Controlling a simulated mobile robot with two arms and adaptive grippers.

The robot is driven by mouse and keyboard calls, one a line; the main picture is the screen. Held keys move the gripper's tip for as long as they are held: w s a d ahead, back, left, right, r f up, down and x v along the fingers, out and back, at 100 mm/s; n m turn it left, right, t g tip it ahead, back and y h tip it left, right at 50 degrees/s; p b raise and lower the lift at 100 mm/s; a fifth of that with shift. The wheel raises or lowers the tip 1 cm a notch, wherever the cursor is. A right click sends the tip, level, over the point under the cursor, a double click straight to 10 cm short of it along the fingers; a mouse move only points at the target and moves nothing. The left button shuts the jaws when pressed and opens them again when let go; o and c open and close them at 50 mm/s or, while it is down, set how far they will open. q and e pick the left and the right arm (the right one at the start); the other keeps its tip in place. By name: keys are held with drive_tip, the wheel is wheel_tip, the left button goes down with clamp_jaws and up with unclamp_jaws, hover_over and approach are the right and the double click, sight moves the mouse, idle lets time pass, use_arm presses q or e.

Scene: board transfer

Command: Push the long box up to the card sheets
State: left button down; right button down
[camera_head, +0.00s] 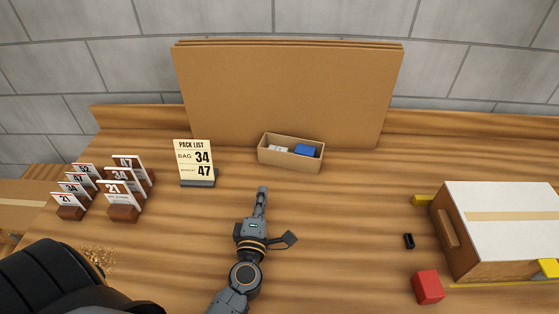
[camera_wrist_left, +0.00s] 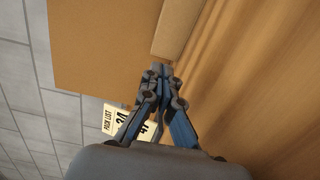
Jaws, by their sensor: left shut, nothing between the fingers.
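The long box (camera_head: 290,163) is an open cardboard tray with a blue item and white items in it. It stands on the table in front of the large brown card sheets (camera_head: 285,95), which lean against the back wall. Whether the box touches the sheets I cannot tell. My left gripper (camera_head: 263,190) is shut and empty, in front of the box and a little left of its middle, its tip apart from the box in the head view. In the left wrist view the shut fingers (camera_wrist_left: 158,70) point toward the box's side (camera_wrist_left: 178,30). My right gripper is not in view.
A pack list stand (camera_head: 195,163) is left of the box, with several numbered cards in wooden blocks (camera_head: 122,190) further left. A white-topped carton (camera_head: 505,225), a red block (camera_head: 427,287) and a small black part (camera_head: 409,241) are at right.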

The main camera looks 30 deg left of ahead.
sight(290, 155)
use_arm(q)
drive_tip(key=shift+w+a+r, duration=0.2)
drive_tip(key=shift+w, duration=0.25)
drive_tip(key=p+x, duration=0.1)
drive_tip(key=x, duration=0.7)
drive_tip(key=shift+w+a, duration=0.15)
drive_tip(key=shift+w, duration=0.2)
drive_tip(key=w, duration=0.1)
drive_tip(key=w+d, duration=0.1)
drive_tip(key=w, duration=0.1)
drive_tip(key=shift+d+f, duration=0.1)
drive_tip(key=shift+d, duration=0.1)
drive_tip(key=shift+w+d, duration=0.15)
drive_tip(key=shift+w, duration=0.1)
drive_tip(key=shift+w, duration=0.1)
drive_tip(key=w, duration=0.1)
drive_tip(key=w+d, duration=0.1)
drive_tip(key=w, duration=0.1)
drive_tip(key=shift+w+d, duration=0.1)
drive_tip(key=shift+d, duration=0.2)
drive_tip(key=shift+w+d, duration=0.1)
drive_tip(key=shift+r, duration=0.2)
